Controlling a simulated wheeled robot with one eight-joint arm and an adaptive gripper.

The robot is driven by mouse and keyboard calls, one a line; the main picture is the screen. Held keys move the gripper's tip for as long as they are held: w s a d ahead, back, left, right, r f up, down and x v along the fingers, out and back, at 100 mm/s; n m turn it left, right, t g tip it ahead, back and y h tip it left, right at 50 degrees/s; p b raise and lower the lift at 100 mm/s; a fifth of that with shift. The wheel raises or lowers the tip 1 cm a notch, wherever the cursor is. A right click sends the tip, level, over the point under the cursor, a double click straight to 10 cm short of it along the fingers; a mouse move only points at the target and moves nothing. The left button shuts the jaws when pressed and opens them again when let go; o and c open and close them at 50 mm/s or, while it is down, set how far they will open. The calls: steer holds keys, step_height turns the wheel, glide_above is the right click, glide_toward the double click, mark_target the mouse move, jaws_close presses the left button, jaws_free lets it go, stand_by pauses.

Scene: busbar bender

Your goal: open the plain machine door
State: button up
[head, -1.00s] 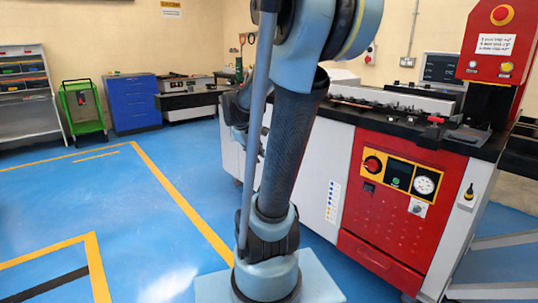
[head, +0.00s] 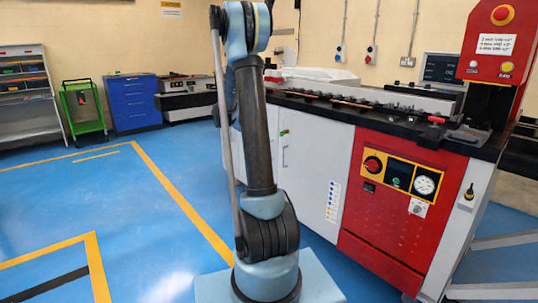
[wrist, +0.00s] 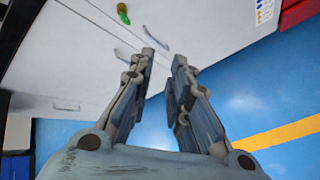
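The white machine front shows in the head view, with a door (head: 305,165) bearing a slim vertical handle (head: 284,155). In the wrist view, a grey handle (wrist: 155,39) lies beside a door seam, just beyond my fingertips. A second handle (wrist: 66,108) is on another white panel at left. I cannot tell for certain which door is the plain one. The doors look shut. My gripper (wrist: 165,58) is open and empty, its fingers apart and pointing towards the white front without visible contact. In the head view my gripper is not seen; my arm hides part of the machine.
The red control panel (head: 400,210) is to the right. Blue floor (head: 140,230) with yellow lines is clear at left. A green cart (head: 83,108) and blue cabinet (head: 132,103) stand far back.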

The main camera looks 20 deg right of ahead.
steer(key=w+d+f+n+t+h, duration=0.1)
steer(key=w+d+f+n+h, duration=0.15)
steer(key=w+f, duration=0.45)
steer(key=w+d+f+n+t+h, duration=0.1)
steer(key=w+f+n, duration=0.25)
steer(key=w, duration=0.55)
steer(key=w+d+f+n+t+h, duration=0.1)
steer(key=w+f+n, duration=0.25)
steer(key=f, duration=0.45)
steer(key=w+f+n+t+h, duration=0.15)
steer(key=w+f, duration=0.25)
steer(key=f, duration=0.4)
steer(key=shift+g, duration=0.25)
steer(key=x, duration=1.6)
steer(key=shift+w+d, duration=0.1)
steer(key=shift+d, duration=0.15)
jaws_close()
